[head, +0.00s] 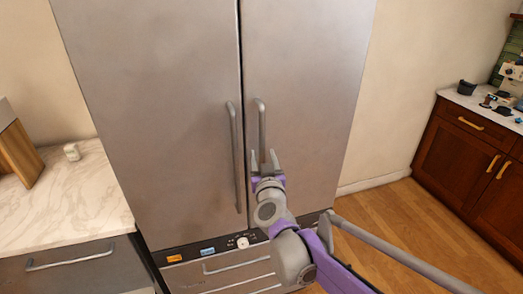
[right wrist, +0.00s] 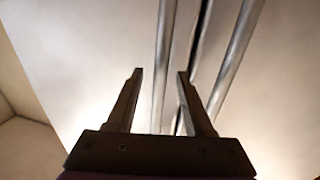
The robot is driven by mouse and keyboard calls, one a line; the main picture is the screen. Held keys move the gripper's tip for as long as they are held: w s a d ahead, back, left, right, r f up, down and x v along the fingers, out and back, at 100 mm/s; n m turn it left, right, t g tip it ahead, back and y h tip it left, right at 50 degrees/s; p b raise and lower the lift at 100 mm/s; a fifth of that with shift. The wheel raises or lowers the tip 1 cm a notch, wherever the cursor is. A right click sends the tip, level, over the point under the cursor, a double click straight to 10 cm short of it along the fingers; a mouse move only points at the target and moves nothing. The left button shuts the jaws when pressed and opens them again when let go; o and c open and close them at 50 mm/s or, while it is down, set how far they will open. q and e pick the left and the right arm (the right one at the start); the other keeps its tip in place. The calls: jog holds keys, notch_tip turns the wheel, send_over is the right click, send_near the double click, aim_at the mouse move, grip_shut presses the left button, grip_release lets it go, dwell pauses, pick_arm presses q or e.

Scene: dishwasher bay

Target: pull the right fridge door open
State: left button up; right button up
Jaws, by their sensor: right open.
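The right fridge door (head: 305,80) is a tall grey metal panel, shut flush beside the left door (head: 160,100). Its upright bar handle (head: 261,125) is near the middle seam. My right gripper (head: 265,158) is open at the lower part of this handle and hides its bottom end. In the right wrist view the open fingers (right wrist: 160,75) point at the door. The right door's handle (right wrist: 166,50) shows between them in the picture; how deep it sits there I cannot tell. My left gripper is out of view.
The left door's handle (head: 235,155) runs close beside, across the seam. A freezer drawer (head: 225,272) lies below the doors. A marble counter (head: 75,205) stands at left, wooden cabinets (head: 465,155) at right. The wooden floor (head: 385,215) right of the fridge is clear.

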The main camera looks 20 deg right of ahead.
jog(key=shift+w+d, duration=0.2)
jog(key=shift+w, duration=0.9)
grip_shut()
dwell(0.7)
